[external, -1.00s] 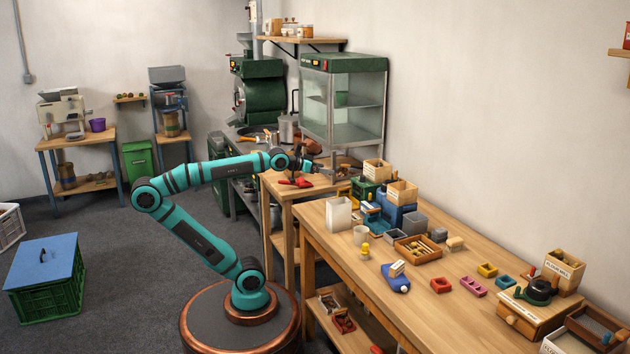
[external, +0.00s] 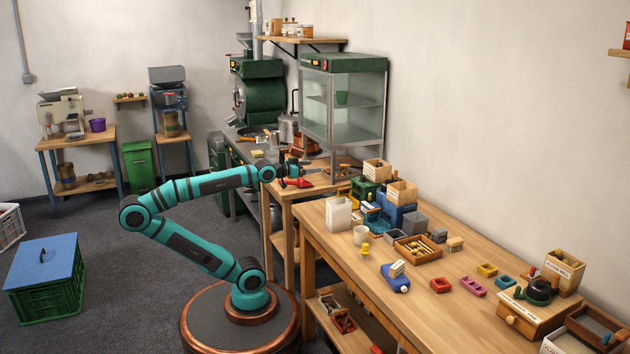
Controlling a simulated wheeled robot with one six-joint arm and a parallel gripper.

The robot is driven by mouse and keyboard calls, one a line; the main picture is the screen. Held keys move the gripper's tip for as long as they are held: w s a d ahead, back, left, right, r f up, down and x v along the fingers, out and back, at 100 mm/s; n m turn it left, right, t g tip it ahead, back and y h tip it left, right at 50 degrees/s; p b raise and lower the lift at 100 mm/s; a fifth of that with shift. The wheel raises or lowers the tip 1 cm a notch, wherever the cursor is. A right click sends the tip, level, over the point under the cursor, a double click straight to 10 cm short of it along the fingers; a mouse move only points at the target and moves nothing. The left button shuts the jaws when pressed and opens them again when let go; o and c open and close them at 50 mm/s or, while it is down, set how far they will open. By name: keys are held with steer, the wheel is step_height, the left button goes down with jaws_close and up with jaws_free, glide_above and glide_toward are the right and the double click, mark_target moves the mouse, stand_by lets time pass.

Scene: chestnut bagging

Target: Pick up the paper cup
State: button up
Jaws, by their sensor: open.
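A small off-white cup (external: 360,236), which looks like the paper cup, stands upright on the long wooden table. It is just right of an open white paper bag (external: 339,213) and behind a small yellow piece (external: 365,250). My gripper (external: 303,168) is at the end of my teal arm, over the smaller wooden table at the back. It is open, apart from the cup, and farther back and to the left of it. Its fingers are small and partly lost against the things behind.
A red scoop (external: 297,183) lies under my gripper. A glass cabinet (external: 343,105) stands behind. The table's front left edge is clear.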

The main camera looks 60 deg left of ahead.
steer(key=w+d+n+g+h, duration=0.2)
steer(key=w+d+g, duration=0.2)
steer(key=w+d, duration=0.1)
steer(key=n+g+y, duration=0.2)
steer(key=n+g, duration=0.5)
steer(key=g, duration=0.6)
glide_above(361, 234)
steer(key=w+a, duration=0.2)
steer(key=a, duration=0.1)
step_height(361, 234, down, 4)
step_height(361, 234, down, 12)
steer(key=shift+s+r, duration=0.1)
steer(key=shift+r, duration=0.05)
steer(key=shift+d+f, duration=0.2)
steer(key=shift+f, duration=2.5)
steer(key=c, duration=1)
steer(key=shift+c, duration=0.2)
